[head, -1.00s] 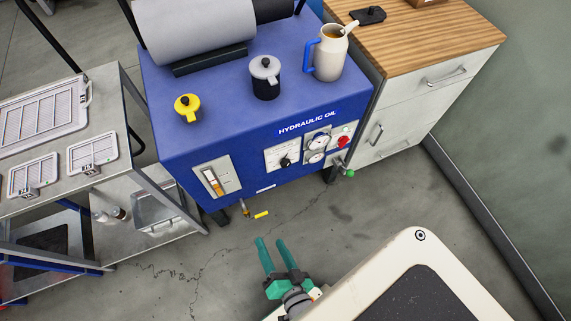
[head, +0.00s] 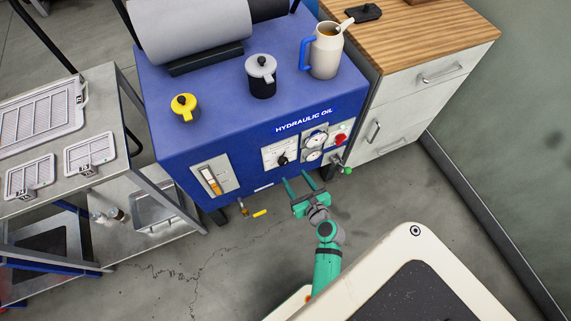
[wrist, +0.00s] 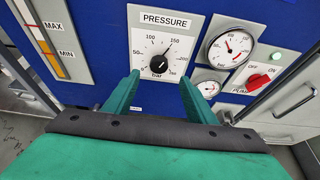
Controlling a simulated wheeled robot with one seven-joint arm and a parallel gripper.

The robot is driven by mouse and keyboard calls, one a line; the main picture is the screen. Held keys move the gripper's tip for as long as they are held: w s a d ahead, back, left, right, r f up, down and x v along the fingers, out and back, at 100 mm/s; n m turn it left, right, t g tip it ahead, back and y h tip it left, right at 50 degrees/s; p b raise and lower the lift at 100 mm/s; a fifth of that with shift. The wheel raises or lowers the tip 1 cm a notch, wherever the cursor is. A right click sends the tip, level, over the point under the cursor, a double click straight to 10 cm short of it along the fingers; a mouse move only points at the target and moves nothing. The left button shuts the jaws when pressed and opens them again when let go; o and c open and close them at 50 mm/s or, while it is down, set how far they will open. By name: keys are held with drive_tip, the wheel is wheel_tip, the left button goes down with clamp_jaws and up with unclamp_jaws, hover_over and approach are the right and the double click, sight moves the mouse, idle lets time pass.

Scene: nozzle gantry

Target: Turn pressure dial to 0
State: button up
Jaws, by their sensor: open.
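The pressure dial (wrist: 157,66) is a black knob on a white plate labelled PRESSURE, with a bar scale around it. Its pointer seems to lean up and right, near the 150 mark. The dial also shows in the head view (head: 282,159) on the front of the blue hydraulic oil unit (head: 225,150). My green gripper (wrist: 159,80) is open and empty in the wrist view. Its fingers point at the panel, one on each side of the dial's lower part, and seem short of it. In the head view my gripper (head: 298,180) is just below the panel.
Right of the dial are two round gauges (wrist: 230,46) and a red pump switch (wrist: 258,81). A level gauge (wrist: 55,36) is on the left. A green-tipped lever (head: 347,171) sticks out at the lower right. A white drawer cabinet (head: 400,110) stands right of the unit.

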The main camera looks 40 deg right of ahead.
sight(284, 163)
drive_tip(key=x, duration=1)
drive_tip(key=shift+w+a, duration=0.1)
drive_tip(key=c, duration=1)
